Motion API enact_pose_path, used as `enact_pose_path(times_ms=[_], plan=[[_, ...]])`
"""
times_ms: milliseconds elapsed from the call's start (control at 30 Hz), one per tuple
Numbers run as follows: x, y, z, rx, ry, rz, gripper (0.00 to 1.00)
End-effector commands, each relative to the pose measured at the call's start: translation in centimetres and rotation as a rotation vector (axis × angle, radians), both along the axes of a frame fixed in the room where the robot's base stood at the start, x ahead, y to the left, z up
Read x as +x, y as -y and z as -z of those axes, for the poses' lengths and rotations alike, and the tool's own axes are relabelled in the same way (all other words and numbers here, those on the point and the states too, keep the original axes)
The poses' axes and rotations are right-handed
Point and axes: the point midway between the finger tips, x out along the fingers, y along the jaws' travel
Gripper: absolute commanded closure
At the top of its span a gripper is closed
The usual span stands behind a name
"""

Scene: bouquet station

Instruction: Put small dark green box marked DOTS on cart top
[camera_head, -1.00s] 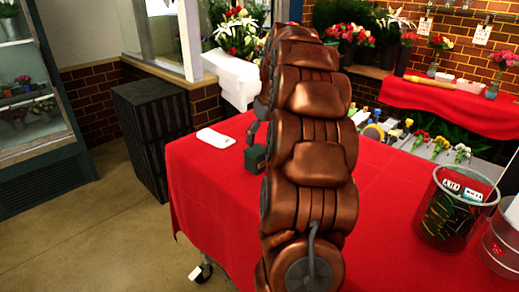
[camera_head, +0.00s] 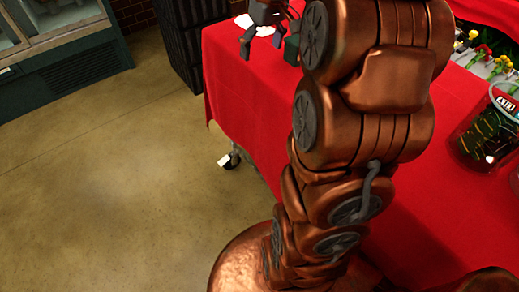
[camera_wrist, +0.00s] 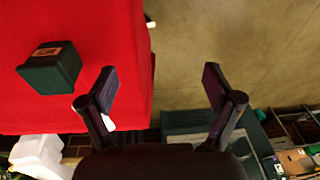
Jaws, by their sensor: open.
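In the wrist view the box (camera_wrist: 50,76) is at the left on the red cloth, with a small pale label whose lettering I cannot read. My gripper (camera_head: 262,40) is left of the box in the head view. In the wrist view my gripper (camera_wrist: 161,82) has its fingers spread wide with nothing between them; the box lies outside them. A wheel (camera_head: 230,159) shows below the cloth.
A white item (camera_head: 262,29) lies behind my gripper on the red cloth. A clear bucket (camera_head: 487,135) stands at the right. A dark crate-like block (camera_head: 188,38) stands behind the left edge. The floor (camera_head: 110,170) at left is clear.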

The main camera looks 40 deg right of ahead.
Motion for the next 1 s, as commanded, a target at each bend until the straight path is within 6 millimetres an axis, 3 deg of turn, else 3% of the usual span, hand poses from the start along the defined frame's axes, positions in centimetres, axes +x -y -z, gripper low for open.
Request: enact_pose_path(times_ms=[33, 200, 367, 500, 733, 867, 1000], plan=[[-1.1, -2.5, 0.4, 0.004, -0.02, -0.013, 0.1], [-5.2, -8.9, 2.1, 0.007, -0.089, -0.024, 0.1], [-10.0, -13.6, 4.0, -0.005, -0.143, -0.025, 0.1], [-15.0, -16.7, 6.1, -0.023, -0.199, -0.022, 0.1], [-22.0, -19.2, 9.2, -0.059, -0.262, -0.002, 0.1], [-24.3, -19.6, 10.3, -0.073, -0.284, 0.006, 0.1], [-25.1, -19.7, 10.7, -0.077, -0.289, 0.012, 0.1]])
